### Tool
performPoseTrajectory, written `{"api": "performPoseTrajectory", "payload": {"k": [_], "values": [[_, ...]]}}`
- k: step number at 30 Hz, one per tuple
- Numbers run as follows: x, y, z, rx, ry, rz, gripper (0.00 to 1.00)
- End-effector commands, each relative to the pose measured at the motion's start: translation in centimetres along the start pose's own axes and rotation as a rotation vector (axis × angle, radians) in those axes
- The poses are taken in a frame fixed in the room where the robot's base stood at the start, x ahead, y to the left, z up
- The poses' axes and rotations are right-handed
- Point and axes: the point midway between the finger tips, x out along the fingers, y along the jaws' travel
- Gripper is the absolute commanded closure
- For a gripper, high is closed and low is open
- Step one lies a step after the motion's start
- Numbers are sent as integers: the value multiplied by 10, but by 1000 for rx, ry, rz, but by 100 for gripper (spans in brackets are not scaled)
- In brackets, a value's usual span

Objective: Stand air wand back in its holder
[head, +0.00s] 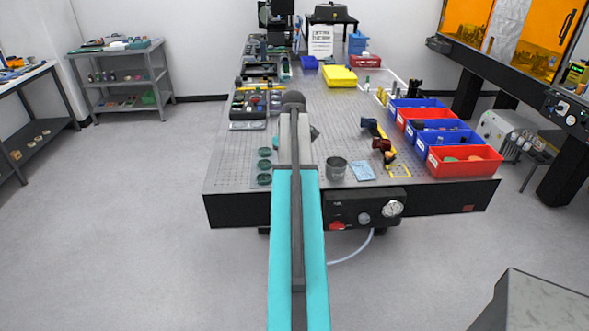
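My teal arm reaches from the bottom middle over the front of the perforated table (230,172). Its far links end over the tabletop, and my gripper's fingers do not show; they seem hidden behind the arm. I cannot single out the air wand with certainty. Two small handled tools lie right of the arm: a dark blue and yellow one (372,127) and a red and dark one with yellow (384,148). Either may be the wand, but they are too small to tell. A grey cup (336,169) stands near the front edge; I cannot tell whether it is the holder.
Blue bins and red bins, the nearest a red bin (464,161), line the right side. A blue cloth (362,171) lies by the cup. A gauge panel (366,209) hangs on the table's front. Dark green round dishes (264,165) sit left of the arm.

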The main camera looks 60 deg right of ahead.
Motion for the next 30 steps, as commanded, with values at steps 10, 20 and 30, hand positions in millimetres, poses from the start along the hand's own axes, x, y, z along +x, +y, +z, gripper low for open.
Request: {"api": "performPoseTrajectory", "payload": {"k": [10, 20, 30], "values": [[0, 0, 0, 0, 0, 0, 100], [5, 0, 0, 0, 0, 0, 100], [9, 0, 0, 0, 0, 0, 100]]}}
